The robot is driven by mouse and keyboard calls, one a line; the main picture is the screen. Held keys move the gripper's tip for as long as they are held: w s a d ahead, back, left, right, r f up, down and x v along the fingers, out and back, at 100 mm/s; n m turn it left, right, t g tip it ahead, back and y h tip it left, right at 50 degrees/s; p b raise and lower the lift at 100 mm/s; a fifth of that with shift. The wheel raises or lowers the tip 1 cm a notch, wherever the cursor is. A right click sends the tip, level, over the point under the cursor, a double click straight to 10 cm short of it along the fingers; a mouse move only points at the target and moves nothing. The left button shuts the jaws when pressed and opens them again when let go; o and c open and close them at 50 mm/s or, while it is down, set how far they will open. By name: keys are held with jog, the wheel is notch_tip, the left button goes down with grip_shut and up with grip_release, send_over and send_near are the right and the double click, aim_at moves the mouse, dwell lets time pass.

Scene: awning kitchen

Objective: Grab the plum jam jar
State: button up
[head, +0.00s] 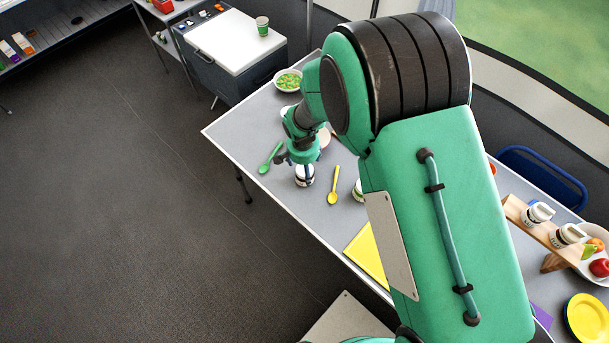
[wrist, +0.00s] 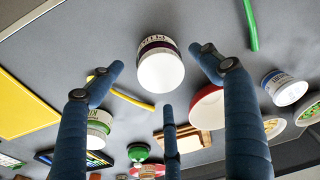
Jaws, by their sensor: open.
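The plum jam jar (wrist: 160,65) is white with a purple band and dark lettering, partly readable, in the wrist view. Its pale round end faces the camera. In the head view the jar (head: 305,176) stands on the table near its front edge, just below my gripper (head: 299,157). In the wrist view my gripper (wrist: 157,62) is open, with blue fingers on either side of the jar and a third finger below it in the picture. Gaps show between the fingers and the jar, and nothing is held.
A green spoon (head: 270,157) lies left of the jar and a yellow spoon (head: 333,187) right of it. A green-labelled jar (wrist: 99,126), a blue-labelled jar (wrist: 285,87) and a red bowl (wrist: 208,110) are around it.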

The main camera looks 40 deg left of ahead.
jog(key=shift+f, duration=0.1)
jog(key=shift+a+f+b, duration=0.15)
jog(key=shift+f+b, duration=0.15)
jog(key=shift+f, duration=0.95)
jog(key=shift+a+f+b, duration=0.1)
jog(key=shift+f+b, duration=0.15)
jog(key=shift+f, duration=1)
jog(key=c, duration=1.5)
jog(key=shift+o, duration=0.2)
jog(key=shift+r, duration=0.15)
jog(key=shift+r, duration=0.55)
jog(key=shift+s+d+r+p, duration=0.15)
jog(key=shift+d+r+p, duration=0.1)
jog(key=shift+r, duration=0.35)
jog(key=shift+s+d+r+p, duration=0.1)
jog(key=shift+d+r+p, duration=0.1)
jog(key=shift+r, duration=0.4)
jog(key=s+d, duration=0.2)
jog(key=d, duration=0.2)
jog(key=s+d, duration=0.3)
jog(key=d, duration=0.1)
jog(key=s+d+r+p, duration=0.1)
jog(key=s+d, duration=0.2)
jog(key=d, duration=0.1)
jog(key=shift+s+d+r, duration=0.1)
jog(key=shift+d, duration=0.2)
